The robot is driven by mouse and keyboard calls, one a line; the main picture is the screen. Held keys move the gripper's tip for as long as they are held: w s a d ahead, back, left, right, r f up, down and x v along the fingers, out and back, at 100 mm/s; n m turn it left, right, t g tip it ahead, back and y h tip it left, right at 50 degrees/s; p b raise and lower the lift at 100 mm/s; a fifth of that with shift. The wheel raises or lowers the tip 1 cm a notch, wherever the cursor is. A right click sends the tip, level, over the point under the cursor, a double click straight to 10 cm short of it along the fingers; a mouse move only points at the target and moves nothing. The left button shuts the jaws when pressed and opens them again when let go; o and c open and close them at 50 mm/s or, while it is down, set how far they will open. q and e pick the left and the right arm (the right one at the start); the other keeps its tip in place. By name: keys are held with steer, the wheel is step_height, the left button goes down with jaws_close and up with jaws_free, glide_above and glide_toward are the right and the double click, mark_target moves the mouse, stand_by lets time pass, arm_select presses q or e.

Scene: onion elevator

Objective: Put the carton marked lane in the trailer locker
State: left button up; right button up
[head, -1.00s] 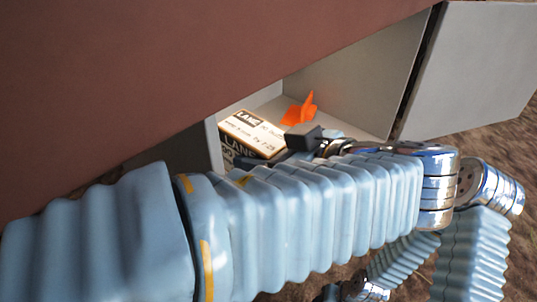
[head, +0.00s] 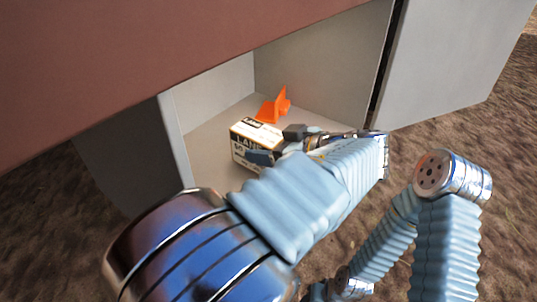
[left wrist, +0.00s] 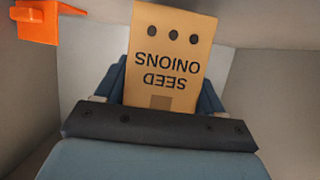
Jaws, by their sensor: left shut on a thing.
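The carton marked LANE (head: 257,130) is pale on top with dark lettering on its front. It is inside the trailer locker (head: 215,88), toward the left wall. My left gripper (head: 276,146) reaches in through the opening and is shut on the carton. In the left wrist view the carton (left wrist: 170,62) stands between the fingers, its tan face reading SEED ONIONS upside down, with three dark holes. I cannot tell whether its bottom touches the locker floor. My right arm shows at the lower right, but its gripper jaws do not show.
An orange object (head: 274,106) sits in the locker behind the carton; it also shows in the left wrist view (left wrist: 38,22). The locker door (head: 450,50) stands open at the right. The red-brown trailer side (head: 150,50) overhangs the opening. Bare locker floor shows left of the carton.

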arm_select(q)
steer(key=shift+f, duration=0.8)
steer(key=shift+f, duration=0.1)
steer(key=shift+f, duration=0.15)
steer(key=o, duration=1.4)
steer(key=shift+p+v, duration=1.1)
steer(key=shift+v, duration=5.05)
